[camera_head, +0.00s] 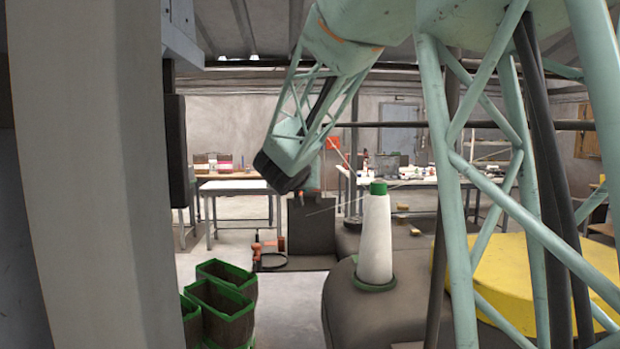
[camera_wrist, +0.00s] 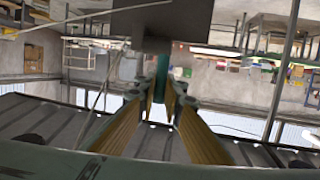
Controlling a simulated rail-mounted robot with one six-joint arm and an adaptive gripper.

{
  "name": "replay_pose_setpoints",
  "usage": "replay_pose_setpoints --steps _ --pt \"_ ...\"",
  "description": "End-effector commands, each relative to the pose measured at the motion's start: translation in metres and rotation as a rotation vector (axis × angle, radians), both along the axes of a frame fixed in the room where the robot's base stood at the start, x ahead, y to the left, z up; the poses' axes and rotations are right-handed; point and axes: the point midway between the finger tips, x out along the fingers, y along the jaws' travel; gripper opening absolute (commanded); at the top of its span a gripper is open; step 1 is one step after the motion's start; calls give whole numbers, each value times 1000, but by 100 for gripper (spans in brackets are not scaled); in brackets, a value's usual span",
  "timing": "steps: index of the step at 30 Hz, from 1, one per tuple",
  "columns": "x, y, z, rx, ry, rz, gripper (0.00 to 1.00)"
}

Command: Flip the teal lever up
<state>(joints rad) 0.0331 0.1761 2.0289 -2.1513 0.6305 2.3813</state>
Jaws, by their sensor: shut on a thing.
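In the wrist view my gripper (camera_wrist: 163,82) reaches forward, its two yellow-sided fingers coming together at the tips. The tips are shut on a small, narrow thing just below a dark grey panel (camera_wrist: 160,35). In the head view I cannot make out the fingers or the lever's angle.
A white cone with a green cap (camera_head: 375,238) stands on a dark rounded surface. Green-rimmed bins (camera_head: 222,305) stand at lower left, and a yellow drum-like thing (camera_head: 520,275) at right. Tables (camera_head: 236,187) stand farther back. A pale column fills the left.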

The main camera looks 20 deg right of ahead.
Motion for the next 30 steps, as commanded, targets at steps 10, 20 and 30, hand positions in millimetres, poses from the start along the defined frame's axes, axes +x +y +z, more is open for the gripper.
replay_pose_setpoints --steps 10,20,30 --pt "0 3 0 -3 -8 3 0" --pt "0 3 0 -3 -8 3 19" --pt "0 3 0 -3 -8 3 23"
